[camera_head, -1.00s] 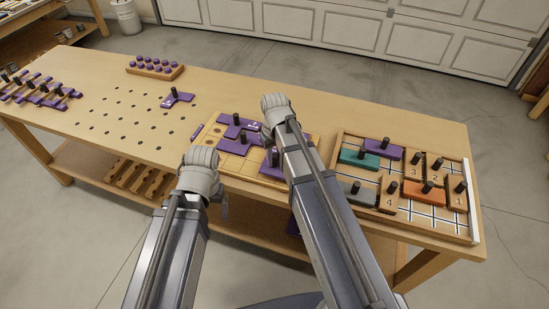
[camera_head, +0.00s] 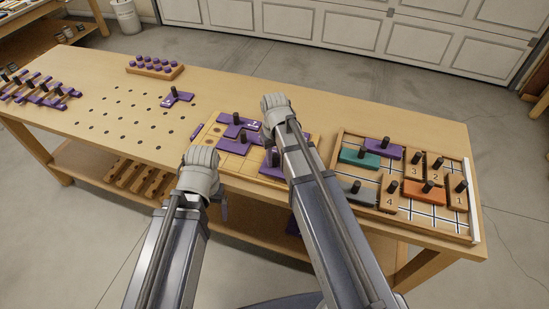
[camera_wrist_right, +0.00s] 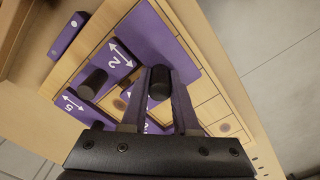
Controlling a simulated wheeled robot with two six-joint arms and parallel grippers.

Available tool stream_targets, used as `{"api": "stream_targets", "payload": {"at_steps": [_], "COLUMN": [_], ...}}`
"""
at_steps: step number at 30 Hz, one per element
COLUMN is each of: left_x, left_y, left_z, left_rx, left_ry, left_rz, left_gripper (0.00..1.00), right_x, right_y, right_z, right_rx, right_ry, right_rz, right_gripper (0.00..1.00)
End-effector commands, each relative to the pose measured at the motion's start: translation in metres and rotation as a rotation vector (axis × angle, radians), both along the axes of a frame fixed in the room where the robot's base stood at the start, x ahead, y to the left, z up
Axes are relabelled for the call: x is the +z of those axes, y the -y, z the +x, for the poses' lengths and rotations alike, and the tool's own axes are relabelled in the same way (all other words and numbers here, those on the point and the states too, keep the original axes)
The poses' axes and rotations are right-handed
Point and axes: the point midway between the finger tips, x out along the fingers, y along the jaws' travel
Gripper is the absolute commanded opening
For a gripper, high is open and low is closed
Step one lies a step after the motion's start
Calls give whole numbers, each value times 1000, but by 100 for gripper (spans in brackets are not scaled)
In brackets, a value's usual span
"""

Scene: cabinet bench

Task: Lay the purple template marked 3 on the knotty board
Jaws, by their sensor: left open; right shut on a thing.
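The knotty board (camera_head: 232,163) is a light, gridded wooden board with dark knots at the middle of the bench. Purple templates with black knobs lie on it. In the right wrist view one is marked 2 (camera_wrist_right: 115,55) and another 5 (camera_wrist_right: 72,103). My right gripper (camera_wrist_right: 158,108) is over the board, shut on the black knob (camera_wrist_right: 160,80) of a purple template. I cannot read that template's number, and its contact with the board is unclear. In the head view my right arm hides part of the board. My left gripper (camera_head: 222,203) is open and empty at the bench's front edge.
To the right stands a tray (camera_head: 337,190) with teal, orange, purple and numbered wooden pieces. Another purple template (camera_head: 178,97) sits on the perforated left part of the bench. A peg rack (camera_head: 155,70) is at the back, and purple pieces (camera_head: 40,92) lie at far left.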

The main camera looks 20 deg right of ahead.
Motion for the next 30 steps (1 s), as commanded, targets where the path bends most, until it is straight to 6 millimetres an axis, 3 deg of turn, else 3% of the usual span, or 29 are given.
{"api": "stream_targets", "payload": {"at_steps": [30], "left_x": [-7], "left_y": [0], "left_z": [0], "left_rx": [0], "left_ry": [0], "left_rz": [0], "left_gripper": [88], "right_x": [-7], "right_y": [0], "right_z": [0], "right_rx": [0], "right_ry": [0], "right_rz": [0], "right_gripper": [0]}}
